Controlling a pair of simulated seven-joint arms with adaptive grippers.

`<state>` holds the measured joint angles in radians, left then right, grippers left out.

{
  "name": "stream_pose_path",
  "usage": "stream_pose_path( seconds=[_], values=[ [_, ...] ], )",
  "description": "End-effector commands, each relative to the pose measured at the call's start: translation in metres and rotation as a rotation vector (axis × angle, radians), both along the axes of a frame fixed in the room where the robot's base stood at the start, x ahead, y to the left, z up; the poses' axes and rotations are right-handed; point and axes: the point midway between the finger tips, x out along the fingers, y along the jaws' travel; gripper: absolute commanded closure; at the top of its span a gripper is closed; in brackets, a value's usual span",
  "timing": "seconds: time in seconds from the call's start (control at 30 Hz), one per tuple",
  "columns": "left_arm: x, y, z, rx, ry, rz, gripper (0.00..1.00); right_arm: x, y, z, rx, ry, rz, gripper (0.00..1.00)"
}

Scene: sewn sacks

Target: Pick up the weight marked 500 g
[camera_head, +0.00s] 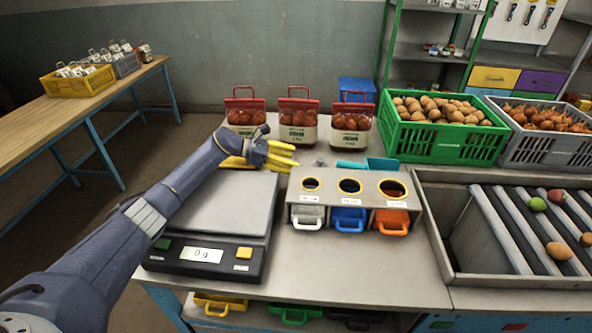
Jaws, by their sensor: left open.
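My left arm reaches in from the lower left, over the grey scale (232,205). My left gripper (290,157), with yellow fingers, is open and points right, above the back of the table between the scale and the sorting box. I see nothing held between its fingers. A small grey item (320,162) stands just right of the fingertips; it is too small to tell whether it is a weight. I cannot read a 500 g mark anywhere, and the arm hides part of the area behind the scale. The scale display (201,255) reads 0 g. My right gripper is not in view.
A metal box (350,212) with three round holes and coloured drawers stands right of the scale. A teal scoop (382,164) lies behind it. Three red-topped sacks (298,120) stand at the back. A green crate (440,143) of potatoes and a roller tray (440,250) are at the right.

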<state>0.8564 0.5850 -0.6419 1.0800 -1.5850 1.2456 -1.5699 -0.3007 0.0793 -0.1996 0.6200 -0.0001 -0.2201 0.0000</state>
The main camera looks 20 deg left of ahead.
Motion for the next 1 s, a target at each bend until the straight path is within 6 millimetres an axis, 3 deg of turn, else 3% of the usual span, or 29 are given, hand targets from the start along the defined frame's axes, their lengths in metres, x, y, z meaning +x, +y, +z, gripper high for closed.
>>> stream_pose_path(
  seconds=[0.2,0.5,1.0],
  values=[
    [0.0064,-0.0135,-0.0062,0.0,0.0,0.001,0.34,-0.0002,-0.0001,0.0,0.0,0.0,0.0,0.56],
    [0.0069,-0.0142,-0.0069,0.001,-0.001,0.001,0.33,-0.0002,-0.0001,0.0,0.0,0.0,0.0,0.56],
    [0.0067,-0.014,-0.0071,0.001,0.0,0.001,0.92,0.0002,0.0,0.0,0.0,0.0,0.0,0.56]
  ],
)
